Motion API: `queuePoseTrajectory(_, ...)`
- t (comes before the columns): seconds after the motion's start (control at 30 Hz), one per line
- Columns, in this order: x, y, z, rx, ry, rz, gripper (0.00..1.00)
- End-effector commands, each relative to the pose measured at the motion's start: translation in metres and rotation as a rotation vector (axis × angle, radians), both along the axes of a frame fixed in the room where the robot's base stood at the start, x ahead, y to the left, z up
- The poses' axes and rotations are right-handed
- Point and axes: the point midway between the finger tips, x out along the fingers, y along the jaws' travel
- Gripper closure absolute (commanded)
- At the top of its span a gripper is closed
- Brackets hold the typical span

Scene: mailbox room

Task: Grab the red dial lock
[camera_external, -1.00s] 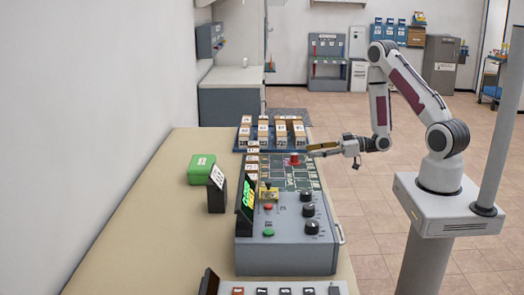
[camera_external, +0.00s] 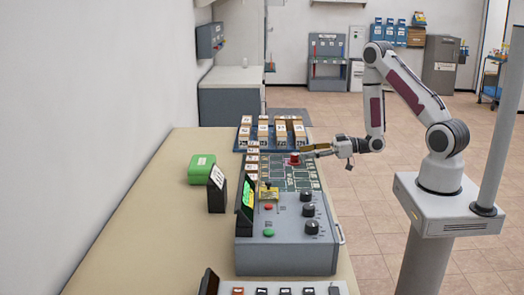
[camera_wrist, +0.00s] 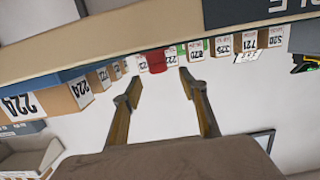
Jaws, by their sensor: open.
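The red dial lock (camera_external: 295,159) is a small red cylinder on the dark green board (camera_external: 300,178) on the table. In the wrist view the red lock (camera_wrist: 156,62) shows at the top, ahead of the space between my two fingers. My gripper (camera_external: 304,150) is close to the lock at its right side, reaching in level from the right. In the wrist view my gripper (camera_wrist: 158,88) is open, with its two fingers apart and nothing between them. I cannot tell whether a fingertip touches the lock.
Numbered boxes (camera_external: 264,130) stand in rows behind the board. A grey control console (camera_external: 285,255) with black knobs stands in front of it. A green case (camera_external: 201,168) and a black sign (camera_external: 216,190) stand to the left. The table's left part is clear.

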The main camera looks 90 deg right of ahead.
Motion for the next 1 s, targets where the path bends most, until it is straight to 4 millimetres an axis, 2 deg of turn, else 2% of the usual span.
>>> queuePoseTrajectory(0.27,0.005,0.0,-0.002,-0.001,0.0,0.002,0.57)
queuePoseTrajectory(0.7,0.044,-0.001,-0.01,-0.002,0.0,0.002,0.57)
queuePoseTrajectory(1.0,0.051,-0.001,-0.012,0.0,0.0,0.0,0.57)
